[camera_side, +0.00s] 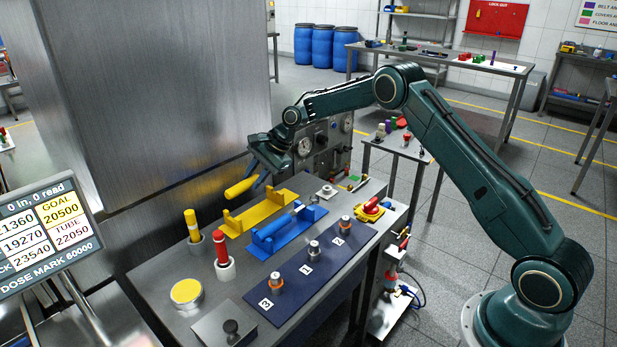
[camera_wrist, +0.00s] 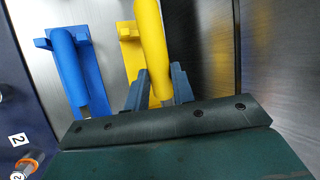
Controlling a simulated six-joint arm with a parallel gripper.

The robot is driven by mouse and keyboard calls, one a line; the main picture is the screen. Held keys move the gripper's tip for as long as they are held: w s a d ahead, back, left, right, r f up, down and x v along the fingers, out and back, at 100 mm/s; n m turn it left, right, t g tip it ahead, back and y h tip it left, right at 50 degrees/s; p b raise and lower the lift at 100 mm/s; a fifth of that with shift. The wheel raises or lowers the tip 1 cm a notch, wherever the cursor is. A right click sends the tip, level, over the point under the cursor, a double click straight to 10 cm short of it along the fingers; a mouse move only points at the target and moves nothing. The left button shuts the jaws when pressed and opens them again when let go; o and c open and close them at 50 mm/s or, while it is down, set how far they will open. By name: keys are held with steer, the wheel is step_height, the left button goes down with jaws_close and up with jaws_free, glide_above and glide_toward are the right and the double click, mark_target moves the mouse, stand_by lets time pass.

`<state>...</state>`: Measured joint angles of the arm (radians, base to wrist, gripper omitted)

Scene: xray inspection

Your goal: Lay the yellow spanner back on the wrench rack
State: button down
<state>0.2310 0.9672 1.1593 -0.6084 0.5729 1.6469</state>
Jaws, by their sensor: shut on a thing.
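The yellow spanner (camera_side: 241,187) is held in my gripper (camera_side: 259,177), its thick yellow handle sticking out to the left and downward in the side view. In the wrist view the yellow spanner (camera_wrist: 151,40) runs away from between the fingers of my gripper (camera_wrist: 157,83). The yellow wrench rack (camera_side: 258,214), with a raised support at each end, is empty. The spanner appears above and behind it, apart from it. In the wrist view the rack (camera_wrist: 130,50) shows partly behind the handle.
A blue rack (camera_side: 290,235) beside the yellow one holds a blue-handled tool (camera_side: 275,226). Yellow and red handled tools stand in cups at the left. A dark blue mat (camera_side: 305,277) with several numbered metal parts lies in front. A metal wall (camera_side: 150,110) rises behind the bench.

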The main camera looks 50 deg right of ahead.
steer(key=shift+f, duration=3.45)
steer(key=shift+s+f, duration=0.1)
steer(key=shift+f, duration=0.35)
steer(key=c, duration=1.1)
jaws_free()
steer(key=shift+c, duration=0.2)
steer(key=shift+o, duration=0.2)
steer(key=shift+r, duration=0.25)
steer(key=shift+v, duration=0.85)
steer(key=v, duration=1.2)
